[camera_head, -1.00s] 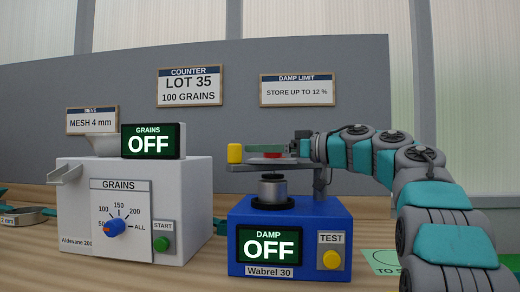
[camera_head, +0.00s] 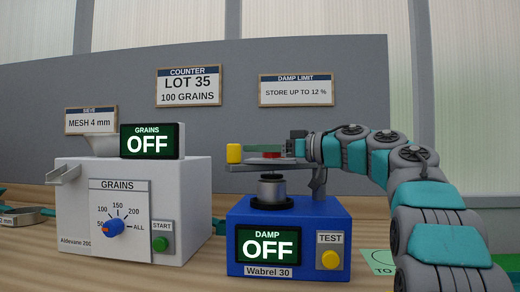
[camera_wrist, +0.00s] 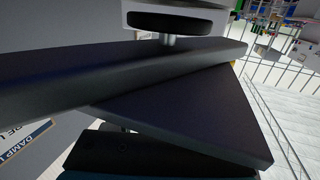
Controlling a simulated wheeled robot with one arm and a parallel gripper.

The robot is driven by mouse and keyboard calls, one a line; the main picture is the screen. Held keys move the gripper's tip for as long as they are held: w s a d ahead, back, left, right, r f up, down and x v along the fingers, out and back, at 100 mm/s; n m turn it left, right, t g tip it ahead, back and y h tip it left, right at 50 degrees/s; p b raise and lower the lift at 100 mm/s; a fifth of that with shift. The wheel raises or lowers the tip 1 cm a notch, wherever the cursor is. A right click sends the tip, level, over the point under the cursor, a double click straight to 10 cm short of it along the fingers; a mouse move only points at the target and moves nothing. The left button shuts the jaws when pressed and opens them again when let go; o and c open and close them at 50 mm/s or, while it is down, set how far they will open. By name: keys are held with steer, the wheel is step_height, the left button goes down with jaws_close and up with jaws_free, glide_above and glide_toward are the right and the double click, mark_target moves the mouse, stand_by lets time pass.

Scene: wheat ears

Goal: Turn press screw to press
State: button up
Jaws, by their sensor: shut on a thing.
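The blue damp meter (camera_head: 290,222) carries a press. Its grey press arm (camera_head: 247,168) reaches over a silver cup (camera_head: 271,190). A dark press pad (camera_head: 272,177) is at the cup's top; I cannot tell whether it touches what is inside. The press screw's handle, with a yellow end (camera_head: 234,153) at left and some red near the middle, lies above the press arm. My gripper (camera_head: 275,151) is shut on the press screw handle from the right. In the wrist view, the screw's silver shaft (camera_wrist: 168,41) and black pad (camera_wrist: 178,20) show; the grip is hidden.
The DAMP display (camera_head: 269,245) reads OFF, beside a yellow TEST button (camera_head: 331,259). At left stands the white grain counter (camera_head: 170,175), its display OFF. A grey panel with signs is behind. A green mat (camera_head: 380,262) lies to the right.

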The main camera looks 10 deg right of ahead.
jaws_close()
steer(key=shift+w+d+m+t+h, duration=0.15)
steer(key=shift+d+m+t+h, duration=0.05)
steer(key=shift+m+t+h, duration=0.8)
steer(key=shift+w+d+m+t+h, duration=0.15)
steer(key=shift+m+t+h, duration=0.75)
steer(key=shift+t+h, duration=0.2)
steer(key=m+t+h, duration=0.1)
steer(key=h, duration=0.1)
steer(key=d+m+t+h, duration=0.1)
steer(key=m+h, duration=0.1)
steer(key=h, duration=0.1)
steer(key=shift+w, duration=0.2)
steer(key=m+h, duration=0.2)
steer(key=h, duration=0.1)
steer(key=d+m+t+h, duration=0.1)
steer(key=m+h, duration=0.1)
steer(key=shift+w+h, duration=0.15)
steer(key=shift+h, duration=0.25)
steer(key=shift+d+m+g+h, duration=0.2)
steer(key=shift+m+h, duration=0.7)
steer(key=shift+h, duration=0.45)
steer(key=shift+d+m+g+h, duration=0.2)
steer(key=shift+m+h, duration=0.7)
steer(key=shift+h, duration=0.45)
steer(key=shift+m+g+h, duration=0.3)
steer(key=shift+m+h, duration=0.3)
steer(key=shift+h, duration=0.2)
steer(key=shift+r, duration=0.1)
